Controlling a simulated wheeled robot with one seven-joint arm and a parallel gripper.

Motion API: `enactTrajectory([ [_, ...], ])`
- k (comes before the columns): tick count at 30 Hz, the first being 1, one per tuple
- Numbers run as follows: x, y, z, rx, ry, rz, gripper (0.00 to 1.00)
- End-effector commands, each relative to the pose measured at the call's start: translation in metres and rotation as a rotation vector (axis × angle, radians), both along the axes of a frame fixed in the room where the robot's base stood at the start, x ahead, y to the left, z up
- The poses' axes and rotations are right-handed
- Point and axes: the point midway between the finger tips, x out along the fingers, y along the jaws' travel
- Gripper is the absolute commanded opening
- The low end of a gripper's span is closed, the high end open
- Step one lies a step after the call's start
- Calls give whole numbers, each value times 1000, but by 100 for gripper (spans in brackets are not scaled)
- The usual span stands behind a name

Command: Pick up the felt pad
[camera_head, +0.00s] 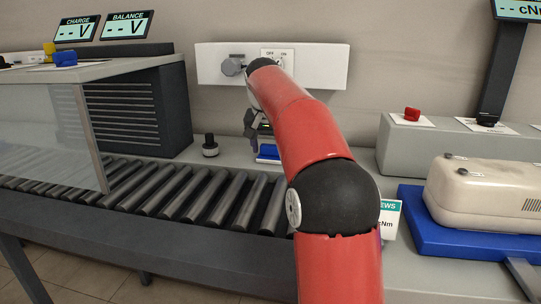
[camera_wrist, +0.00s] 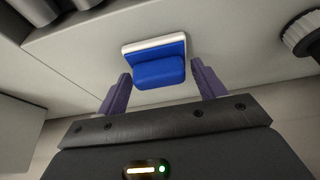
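A blue block with a raised lip sits on a white base on the pale counter; it looks like the felt pad (camera_wrist: 160,66), though I cannot be sure. In the head view this blue piece (camera_head: 268,152) is partly hidden behind my red arm. My gripper (camera_wrist: 161,88) is open, with one purple finger on each side of the blue piece's near end. The fingers look apart from it, and nothing is held. In the head view my gripper (camera_head: 256,124) is mostly hidden by the arm.
A black knob (camera_head: 210,145) stands left of the blue piece. The roller conveyor (camera_head: 215,195) runs in front. A white wall box (camera_head: 318,65) with a switch is behind. A beige case (camera_head: 485,190) on a blue base is at right. Another blue item (camera_head: 65,58) is far left.

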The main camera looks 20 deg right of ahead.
Motion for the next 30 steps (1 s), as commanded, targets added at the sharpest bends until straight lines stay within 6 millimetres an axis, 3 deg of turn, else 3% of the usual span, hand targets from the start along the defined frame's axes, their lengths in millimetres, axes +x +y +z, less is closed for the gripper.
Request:
enactTrajectory([
  [1, 0, 0, 0, 0, 0, 0, 62],
  [6, 0, 0, 0, 0, 0, 0, 40],
  [17, -2, 2, 6, -1, -2, 1, 40],
  [30, -2, 3, 65, 0, -3, 1, 40],
])
